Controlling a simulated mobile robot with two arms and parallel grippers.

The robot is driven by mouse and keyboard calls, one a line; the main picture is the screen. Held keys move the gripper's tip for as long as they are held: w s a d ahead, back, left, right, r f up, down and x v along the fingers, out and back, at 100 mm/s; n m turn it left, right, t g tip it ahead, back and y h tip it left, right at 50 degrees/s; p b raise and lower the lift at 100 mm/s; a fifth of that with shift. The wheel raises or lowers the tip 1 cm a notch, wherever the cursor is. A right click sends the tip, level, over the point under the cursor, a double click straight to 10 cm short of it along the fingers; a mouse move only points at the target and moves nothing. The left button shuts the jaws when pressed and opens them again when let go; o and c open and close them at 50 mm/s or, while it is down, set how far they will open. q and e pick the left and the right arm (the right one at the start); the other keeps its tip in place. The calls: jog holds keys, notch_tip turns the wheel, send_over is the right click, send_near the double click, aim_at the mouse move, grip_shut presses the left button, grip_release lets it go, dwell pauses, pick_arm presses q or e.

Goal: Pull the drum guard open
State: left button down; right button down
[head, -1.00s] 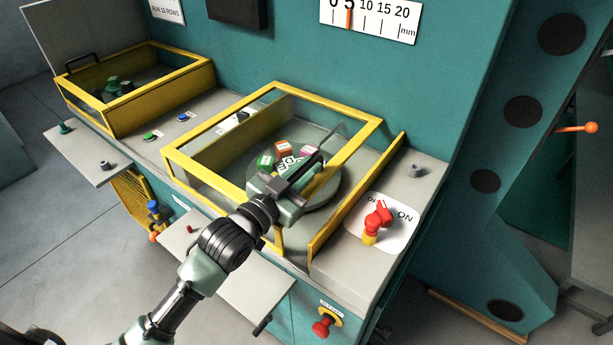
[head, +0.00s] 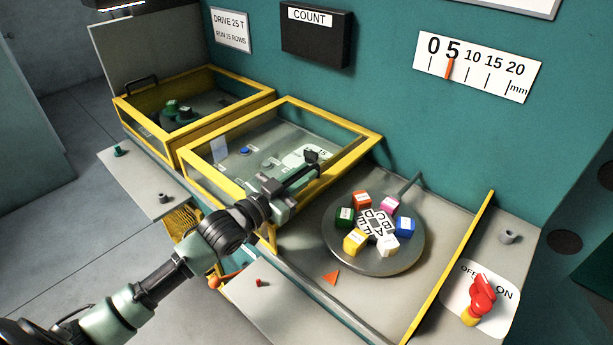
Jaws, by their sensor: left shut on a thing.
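The drum guard (head: 345,125) is a clear panel box with a yellow frame, in the middle of the head view. It stands to the left of the round grey drum (head: 374,262), which is uncovered. The drum carries several coloured blocks around a black-and-white lettered centre. My left gripper (head: 300,176) is shut at the guard's right side, on what looks like its dark handle; the gripper hides most of the handle. My right gripper is not in view.
A second yellow-framed box (head: 262,93) with an upright lid is at the left, close to the guard. A red switch (head: 481,296) stands at the right. A yellow rail (head: 450,262) edges the drum bay. Small shelves (head: 146,187) jut from the front.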

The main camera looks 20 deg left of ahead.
pick_arm(q)
jog(key=shift+a, duration=0.15)
jog(key=c, duration=1.5)
grip_release()
jog(key=shift+o, duration=0.2)
jog(key=shift+s+f, duration=0.1)
jog(key=shift+s, duration=0.05)
jog(key=b+v, duration=0.2)
jog(key=v, duration=0.4)
jog(key=shift+s+a, duration=0.1)
jog(key=shift+s, duration=0.05)
jog(key=shift+s+a, duration=0.15)
jog(key=shift+s, duration=0.35)
jog(key=shift+s, duration=0.1)
